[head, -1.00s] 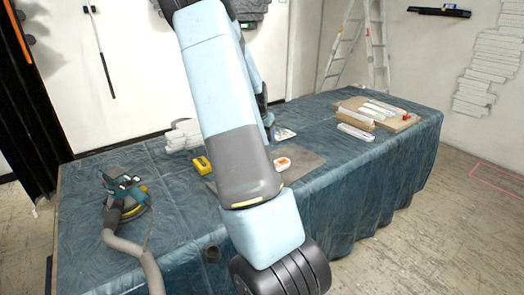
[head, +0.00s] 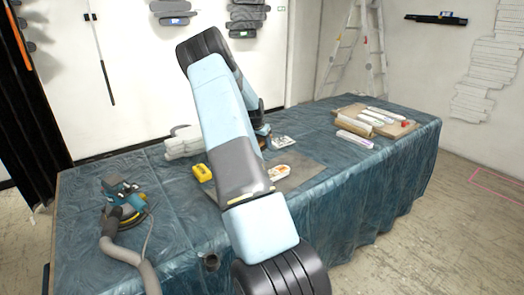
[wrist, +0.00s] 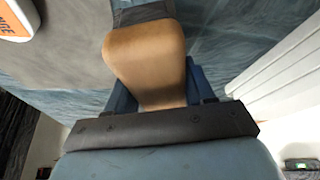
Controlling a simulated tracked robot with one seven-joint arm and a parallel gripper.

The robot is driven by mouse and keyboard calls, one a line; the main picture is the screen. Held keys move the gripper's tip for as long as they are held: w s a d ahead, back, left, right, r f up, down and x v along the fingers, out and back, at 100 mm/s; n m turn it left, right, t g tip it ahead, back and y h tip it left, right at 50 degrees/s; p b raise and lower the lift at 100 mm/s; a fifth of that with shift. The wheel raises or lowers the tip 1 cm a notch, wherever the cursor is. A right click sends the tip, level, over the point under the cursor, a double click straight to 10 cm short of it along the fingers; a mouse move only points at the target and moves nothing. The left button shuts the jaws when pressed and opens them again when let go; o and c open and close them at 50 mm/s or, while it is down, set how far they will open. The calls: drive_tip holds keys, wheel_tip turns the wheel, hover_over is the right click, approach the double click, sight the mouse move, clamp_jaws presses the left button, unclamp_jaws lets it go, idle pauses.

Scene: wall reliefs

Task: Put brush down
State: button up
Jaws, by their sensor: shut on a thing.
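The brush (wrist: 147,58) has a tan wooden handle, which fills the middle of the wrist view. A dark grey band (wrist: 143,13) shows at its far end, cut off by the top edge. My gripper (wrist: 155,90) is shut on the handle, with blue fingers on both sides of it. In the head view my arm hides most of the gripper and the brush, above the far part of the blue-covered table (head: 330,190). I cannot tell whether the brush touches the table.
A grey mat (head: 308,170) holds a white and orange tub (head: 280,173). A yellow block (head: 202,172), white stacked pieces (head: 183,146) and a small white item (head: 284,142) lie nearby. A sander with hose (head: 125,205) is at left; a board with tubes (head: 375,120) is at right.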

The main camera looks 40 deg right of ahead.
drive_tip(key=shift+w+d+f, duration=0.2)
drive_tip(key=shift+w+f, duration=0.15)
drive_tip(key=shift+f, duration=0.15)
drive_tip(key=shift+w+d+f, duration=0.2)
drive_tip(key=shift+w+f, duration=0.1)
drive_tip(key=shift+f, duration=0.15)
drive_tip(key=shift+w+d+f, duration=0.1)
drive_tip(key=shift+f, duration=1.5)
drive_tip(key=shift+f, duration=0.2)
